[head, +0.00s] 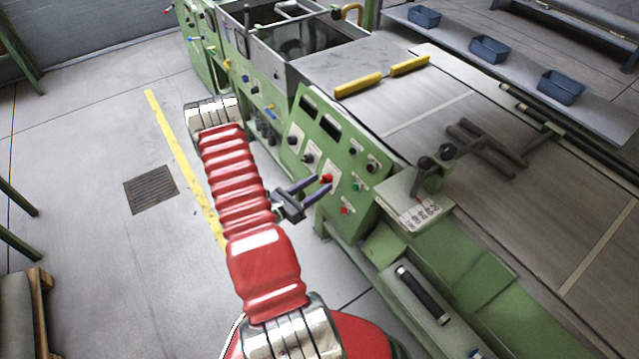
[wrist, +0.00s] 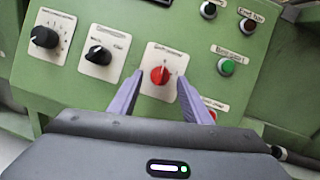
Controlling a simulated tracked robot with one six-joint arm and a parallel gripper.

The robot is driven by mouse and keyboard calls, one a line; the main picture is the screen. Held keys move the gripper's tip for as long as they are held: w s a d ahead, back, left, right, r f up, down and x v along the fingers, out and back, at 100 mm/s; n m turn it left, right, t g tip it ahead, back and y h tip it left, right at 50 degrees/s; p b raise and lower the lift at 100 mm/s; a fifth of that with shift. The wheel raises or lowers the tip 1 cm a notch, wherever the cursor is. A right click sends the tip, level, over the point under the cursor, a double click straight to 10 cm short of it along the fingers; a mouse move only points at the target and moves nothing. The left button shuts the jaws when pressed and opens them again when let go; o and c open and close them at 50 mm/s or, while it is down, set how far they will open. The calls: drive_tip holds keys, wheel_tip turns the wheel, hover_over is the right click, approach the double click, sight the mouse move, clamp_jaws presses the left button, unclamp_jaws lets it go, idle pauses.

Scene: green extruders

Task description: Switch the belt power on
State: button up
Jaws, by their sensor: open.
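A red rotary switch (wrist: 159,75) on a white label plate sits on the green control panel (wrist: 115,25) in the wrist view. Its pointer stands roughly upright; the small label print is too blurred to read. In the head view the red switch (head: 327,178) shows at the fingertips. My gripper (wrist: 160,84) is open, with one purple finger on each side of the switch in the picture. Whether the fingers touch it or stop short of the panel, I cannot tell. My gripper also shows in the head view (head: 322,184), reaching to the panel from the left.
Two black knobs (wrist: 44,37) (wrist: 98,55) sit left of the switch. A green button (wrist: 226,66) is to its right, and a red button (wrist: 211,116) is partly hidden by the right finger.

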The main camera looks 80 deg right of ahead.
drive_tip(key=shift+s+d, duration=0.35)
drive_tip(key=shift+d, duration=0.1)
drive_tip(key=shift+c, duration=0.4)
